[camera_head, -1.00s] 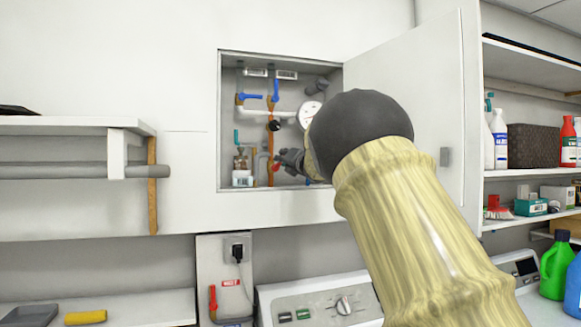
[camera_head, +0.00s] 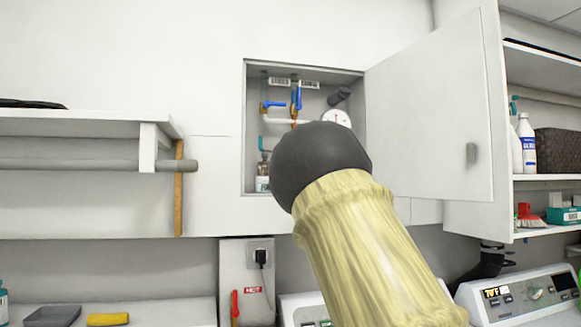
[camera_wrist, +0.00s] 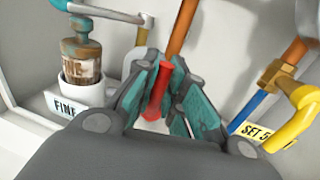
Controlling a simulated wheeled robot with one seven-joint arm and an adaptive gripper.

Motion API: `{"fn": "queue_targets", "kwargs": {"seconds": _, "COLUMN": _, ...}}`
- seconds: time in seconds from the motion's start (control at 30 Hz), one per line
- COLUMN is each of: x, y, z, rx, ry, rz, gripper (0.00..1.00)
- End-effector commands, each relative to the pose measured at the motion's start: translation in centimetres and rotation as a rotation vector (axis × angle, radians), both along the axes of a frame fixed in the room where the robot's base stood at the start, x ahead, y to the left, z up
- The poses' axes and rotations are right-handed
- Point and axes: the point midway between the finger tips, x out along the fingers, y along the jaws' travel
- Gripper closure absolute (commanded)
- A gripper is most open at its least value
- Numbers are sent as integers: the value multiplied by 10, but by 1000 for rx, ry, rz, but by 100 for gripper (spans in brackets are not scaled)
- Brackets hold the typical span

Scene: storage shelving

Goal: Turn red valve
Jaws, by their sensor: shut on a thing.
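The red valve handle (camera_wrist: 157,92) stands between the teal-padded fingers of my gripper (camera_wrist: 165,82) in the wrist view. The gripper is shut on it. The handle sits in front of an orange-brown pipe (camera_wrist: 183,28). In the head view, my arm hides both the gripper and this handle inside the open wall cabinet (camera_head: 253,64).
The cabinet also holds blue handles (camera_head: 275,104), a round gauge (camera_head: 336,118) and pipes. Its door (camera_head: 440,110) stands open to the right. A separate red handle (camera_head: 235,303) hangs below.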

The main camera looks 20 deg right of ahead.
Motion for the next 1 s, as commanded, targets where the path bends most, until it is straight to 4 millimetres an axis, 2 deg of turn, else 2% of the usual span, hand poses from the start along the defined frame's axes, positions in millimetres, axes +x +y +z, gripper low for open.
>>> {"fn": "queue_targets", "kwargs": {"seconds": 0.03, "x": 1, "y": -1, "z": -7, "rx": -5, "ry": 8, "rz": 0, "gripper": 100}}
{"fn": "queue_targets", "kwargs": {"seconds": 0.5, "x": 0, "y": -4, "z": -7, "rx": -15, "ry": 10, "rz": -3, "gripper": 100}}
{"fn": "queue_targets", "kwargs": {"seconds": 0.53, "x": 0, "y": -4, "z": -7, "rx": -15, "ry": 10, "rz": -3, "gripper": 82}}
{"fn": "queue_targets", "kwargs": {"seconds": 0.63, "x": -1, "y": -4, "z": -5, "rx": -15, "ry": 8, "rz": -3, "gripper": 65}}
{"fn": "queue_targets", "kwargs": {"seconds": 1.0, "x": -3, "y": -4, "z": -2, "rx": -15, "ry": 5, "rz": -4, "gripper": 65}}
